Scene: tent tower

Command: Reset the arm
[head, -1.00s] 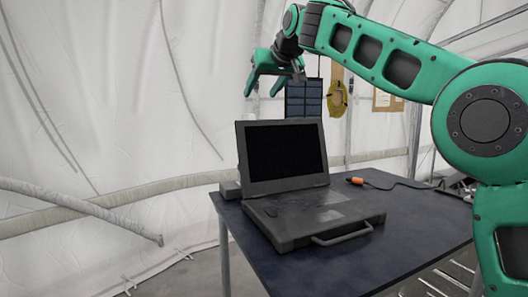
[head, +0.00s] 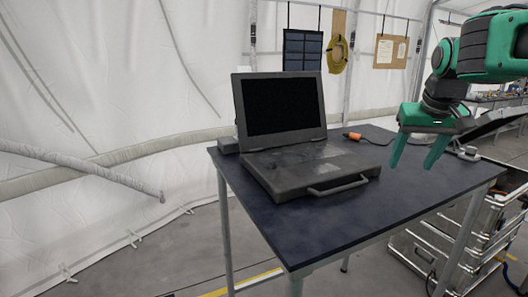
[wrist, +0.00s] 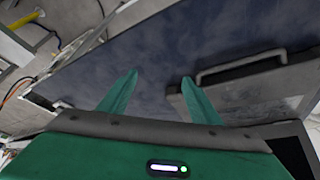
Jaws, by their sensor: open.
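My gripper (head: 415,152) is green, open and empty. In the head view it hangs at the right, over or in front of the right part of the dark table (head: 300,232), with its fingers pointing down. In the wrist view both fingers (wrist: 158,82) are spread apart with nothing between them. My arm comes in from the upper right edge of the head view.
An open rugged laptop (head: 312,170) stands on the table, its handle (wrist: 240,66) showing in the wrist view. An orange-tipped cable (head: 352,136) lies behind it. Metal cases (head: 425,255) stand right of the table. A solar panel (head: 302,50) hangs behind.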

